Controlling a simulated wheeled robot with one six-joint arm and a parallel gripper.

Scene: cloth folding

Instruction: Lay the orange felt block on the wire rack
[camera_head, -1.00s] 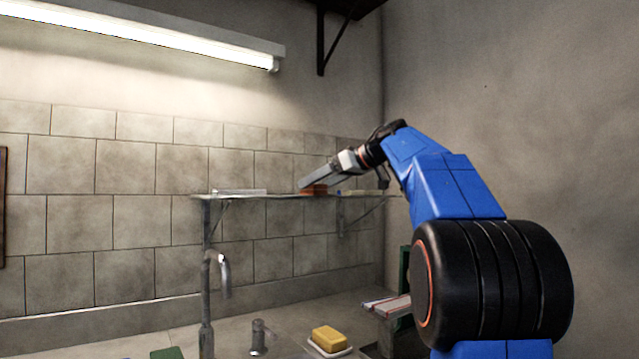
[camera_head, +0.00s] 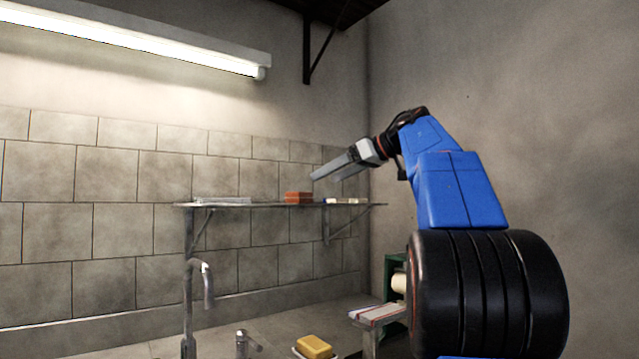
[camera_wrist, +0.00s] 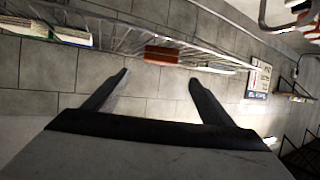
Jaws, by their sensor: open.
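The orange felt block (camera_head: 298,197) is a small reddish-orange brick shape resting on the wall shelf. The shelf, seen as open wires in the wrist view, looks like the wire rack (camera_wrist: 115,42); its edge also shows in the head view (camera_head: 255,205). The block also shows in the wrist view (camera_wrist: 161,54), beyond the fingertips. My gripper (camera_head: 328,177) is open and empty, up and to the right of the block and apart from it. Its two spread fingers also show in the wrist view (camera_wrist: 160,76).
Folded cloths (camera_head: 345,201) lie on the shelf right of the block, and a pale flat item (camera_head: 222,200) lies at its left. Below are a tap (camera_head: 204,282), a yellow block (camera_head: 314,347) on a white dish and a striped cloth (camera_head: 374,313). The air around my gripper looks clear.

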